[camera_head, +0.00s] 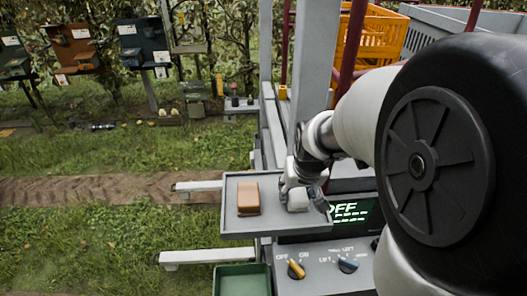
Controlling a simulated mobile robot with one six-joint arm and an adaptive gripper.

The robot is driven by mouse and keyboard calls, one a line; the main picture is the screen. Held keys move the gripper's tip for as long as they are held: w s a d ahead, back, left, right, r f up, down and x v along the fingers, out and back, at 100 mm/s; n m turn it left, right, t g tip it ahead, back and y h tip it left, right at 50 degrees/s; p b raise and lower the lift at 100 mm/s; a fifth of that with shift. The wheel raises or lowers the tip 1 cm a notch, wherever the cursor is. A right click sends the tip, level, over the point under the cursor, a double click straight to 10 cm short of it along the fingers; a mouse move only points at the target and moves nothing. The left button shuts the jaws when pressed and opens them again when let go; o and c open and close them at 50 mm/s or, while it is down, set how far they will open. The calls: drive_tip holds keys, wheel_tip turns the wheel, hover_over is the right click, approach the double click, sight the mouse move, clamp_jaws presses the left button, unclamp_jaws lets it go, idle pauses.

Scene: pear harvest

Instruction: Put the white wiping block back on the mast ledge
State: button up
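A small white block (298,201) is over the right part of a grey tray (238,222) beside the mast. My gripper (301,196) reaches down to it from the upper right, with dark fingers on both sides of the block. I cannot tell whether the fingers press on it, or whether the block rests on the tray or is just above it. The upright grey mast post (313,75) stands behind the gripper. My arm hides much of the right side, and no separate ledge can be made out clearly.
An orange-brown block (248,197) lies on the tray's left part. A green bin (242,281) is at bottom. An orange crate (378,38) stands behind.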

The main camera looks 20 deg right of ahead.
drive_tip(key=o, duration=0.4)
drive_tip(key=v, duration=1.2)
drive_tip(key=s+a+f+n+y, duration=0.1)
drive_tip(key=s+a+f+n, duration=0.1)
drive_tip(key=s+a, duration=0.9)
drive_tip(key=s+n, duration=0.1)
drive_tip(key=s, duration=0.3)
drive_tip(key=shift+a+f, duration=0.1)
drive_tip(key=shift+f, duration=0.15)
